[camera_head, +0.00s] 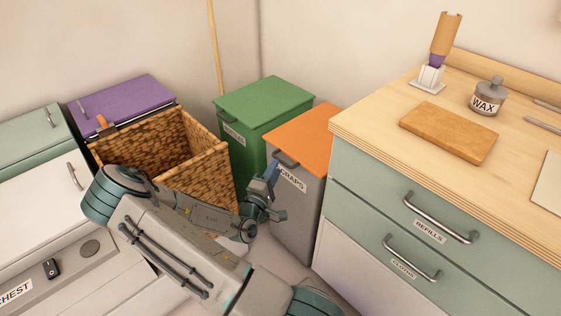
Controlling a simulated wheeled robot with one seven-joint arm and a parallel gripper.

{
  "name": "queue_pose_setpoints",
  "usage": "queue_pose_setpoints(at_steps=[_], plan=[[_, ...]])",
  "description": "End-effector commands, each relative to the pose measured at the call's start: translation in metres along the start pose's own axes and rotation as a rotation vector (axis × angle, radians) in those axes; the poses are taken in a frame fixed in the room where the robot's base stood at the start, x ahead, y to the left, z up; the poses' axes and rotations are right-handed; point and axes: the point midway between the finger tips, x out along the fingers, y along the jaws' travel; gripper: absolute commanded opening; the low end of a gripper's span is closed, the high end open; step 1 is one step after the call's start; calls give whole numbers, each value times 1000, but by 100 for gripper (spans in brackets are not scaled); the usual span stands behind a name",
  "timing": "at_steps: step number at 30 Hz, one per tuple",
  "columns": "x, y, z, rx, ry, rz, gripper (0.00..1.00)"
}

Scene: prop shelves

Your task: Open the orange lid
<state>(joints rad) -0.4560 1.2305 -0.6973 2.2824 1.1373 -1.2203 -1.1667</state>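The orange lid (308,130) lies flat and closed on a grey bin (297,222) labelled "SCRAPS". The bin stands between a green bin and the drawer cabinet. A dark handle (285,160) is at the lid's front left edge. My gripper (273,171) is at the bin's front left, just below and beside this handle, with its fingers pointing up toward it. Its far side and fingertips are too small and partly hidden to tell whether they touch the handle or how wide they are apart. Part of the "SCRAPS" label is covered by my gripper.
A green-lidded bin (262,101) stands left of the orange one. A woven basket (190,132) is behind my arm. The wooden-topped cabinet (405,225) is close on the right, with drawer handles sticking out. A purple-lidded bin (125,104) stands at the back left.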

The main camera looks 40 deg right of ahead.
Motion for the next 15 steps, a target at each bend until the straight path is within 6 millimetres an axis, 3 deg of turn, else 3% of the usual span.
queue_pose_setpoints(at_steps=[6,15], plan=[[36,-1,0,3,-1,0,33],[51,0,-1,2,1,-1,33]])
